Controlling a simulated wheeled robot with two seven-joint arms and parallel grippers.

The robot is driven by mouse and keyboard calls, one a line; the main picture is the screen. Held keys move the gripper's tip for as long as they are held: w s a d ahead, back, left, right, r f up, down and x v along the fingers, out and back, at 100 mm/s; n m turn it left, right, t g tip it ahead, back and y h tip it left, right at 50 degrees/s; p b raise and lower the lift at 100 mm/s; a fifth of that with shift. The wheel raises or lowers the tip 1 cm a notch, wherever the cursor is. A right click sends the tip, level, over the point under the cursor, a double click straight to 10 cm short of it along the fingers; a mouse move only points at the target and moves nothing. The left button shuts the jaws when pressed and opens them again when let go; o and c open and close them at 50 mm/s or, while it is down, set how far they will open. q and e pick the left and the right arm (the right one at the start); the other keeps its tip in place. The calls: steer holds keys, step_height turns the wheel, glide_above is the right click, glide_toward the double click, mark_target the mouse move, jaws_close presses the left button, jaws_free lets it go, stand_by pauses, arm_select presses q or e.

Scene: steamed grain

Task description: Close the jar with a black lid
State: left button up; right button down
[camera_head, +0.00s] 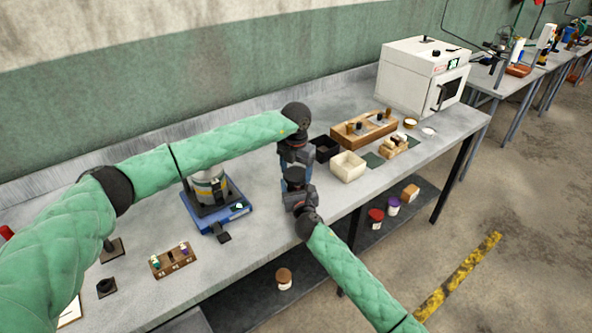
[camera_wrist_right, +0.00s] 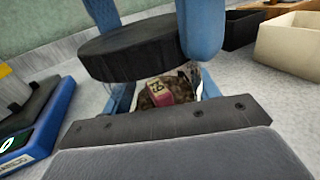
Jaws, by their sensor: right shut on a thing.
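In the right wrist view a round black lid (camera_wrist_right: 140,48) sits between the blue fingers of my left gripper, which hold it by its sides. Below it, a clear jar (camera_wrist_right: 168,90) with dark brown contents and a red label is between the fingers of my right gripper. The lid is over the jar and looks slightly tilted; I cannot tell whether they touch. In the head view my left gripper (camera_head: 295,160) points down from above, and my right gripper (camera_head: 297,193) is just beneath it at the bench edge. The jar is mostly hidden there.
A blue scale (camera_head: 222,219) with a metal pot stands left of the grippers. A white bin (camera_head: 348,167) and a black bin (camera_head: 323,146) are close on the right. A small wooden rack (camera_head: 172,261) stands at the front left. A white oven (camera_head: 410,75) is at the far right.

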arm_select(q)
steer(key=shift+c, duration=1)
steer(key=o, duration=1.2)
steer(key=shift+c, duration=0.2)
steer(key=shift+r, duration=0.1)
step_height(320, 180, up, 12)
arm_select(e)
steer(key=shift+c, duration=1.5)
jaws_free()
